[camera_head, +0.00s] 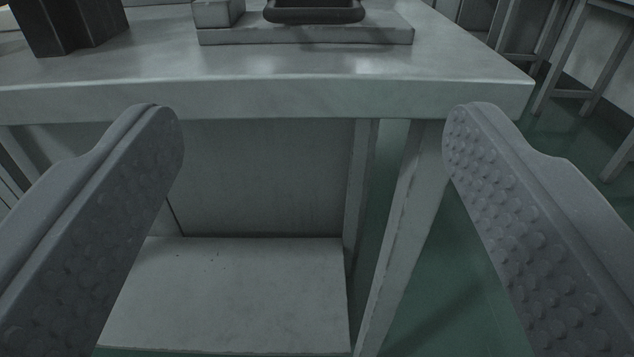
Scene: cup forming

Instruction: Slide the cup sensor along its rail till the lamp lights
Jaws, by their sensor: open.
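My gripper (313,130) is open and empty, its two studded grey fingers wide apart in front of the table's near edge. On the table stands a flat grey base plate (370,34) with a dark rounded loop-like part (314,14) on it, cut off by the top of the picture. A small grey block (218,13) sits at the plate's left end. I cannot tell whether any of these is the cup sensor or its rail. No lamp can be made out. The fingers touch nothing.
The grey table (150,70) has a thick front edge, with legs and a lower shelf (240,290) below. A dark box-like object (70,25) stands at its back left. Another table's legs (560,70) stand at the right. Green floor (450,290) is open at the lower right.

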